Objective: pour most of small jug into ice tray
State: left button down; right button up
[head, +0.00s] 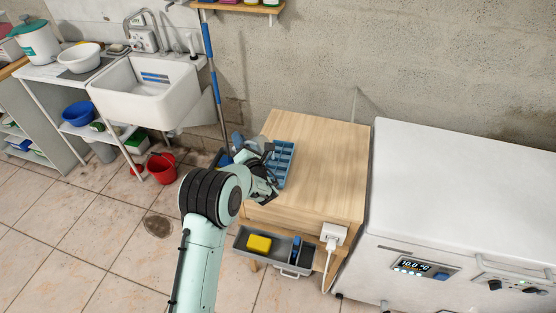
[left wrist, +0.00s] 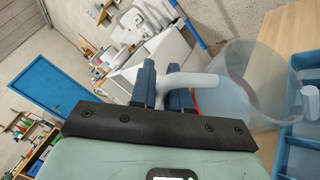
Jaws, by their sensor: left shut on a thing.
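The small jug (left wrist: 237,85) is a clear, see-through vessel with a pale handle (left wrist: 190,80), seen in the left wrist view. My left gripper (left wrist: 161,86) is shut on this handle, its dark blue fingers on either side. The blue ice tray (left wrist: 301,150) is at the right edge of that view, close beside the jug. In the head view the ice tray (head: 285,160) lies on the wooden top, and my left gripper (head: 258,158) is at its left side. The jug is hard to make out there, and I cannot tell its exact tilt or liquid level. My right gripper is out of view.
The wooden cabinet (head: 325,160) has clear top to the right of the tray. A grey open drawer (head: 267,262) with a yellow sponge (head: 259,243) is below. A white chest freezer (head: 460,190) stands right; a sink (head: 145,95) and red bucket (head: 162,167) are left.

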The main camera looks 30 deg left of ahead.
pick_arm(q)
jog(key=shift+w+d+r+m, duration=0.1)
jog(key=shift+d+m, duration=0.2)
jog(key=shift+m, duration=0.1)
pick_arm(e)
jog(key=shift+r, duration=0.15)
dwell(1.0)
pick_arm(q)
jog(key=shift+w+d+r+m+t+y+p, duration=0.25)
jog(key=shift+d+r+m+t+y+p, duration=0.2)
jog(key=shift+d+m+t+y, duration=0.2)
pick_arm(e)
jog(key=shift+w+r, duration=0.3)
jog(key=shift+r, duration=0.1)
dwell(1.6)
pick_arm(q)
jog(key=shift+w+d+r+m+t+y, duration=0.25)
jog(key=shift+w+d+r+m, duration=0.1)
jog(key=shift+d+m, duration=0.25)
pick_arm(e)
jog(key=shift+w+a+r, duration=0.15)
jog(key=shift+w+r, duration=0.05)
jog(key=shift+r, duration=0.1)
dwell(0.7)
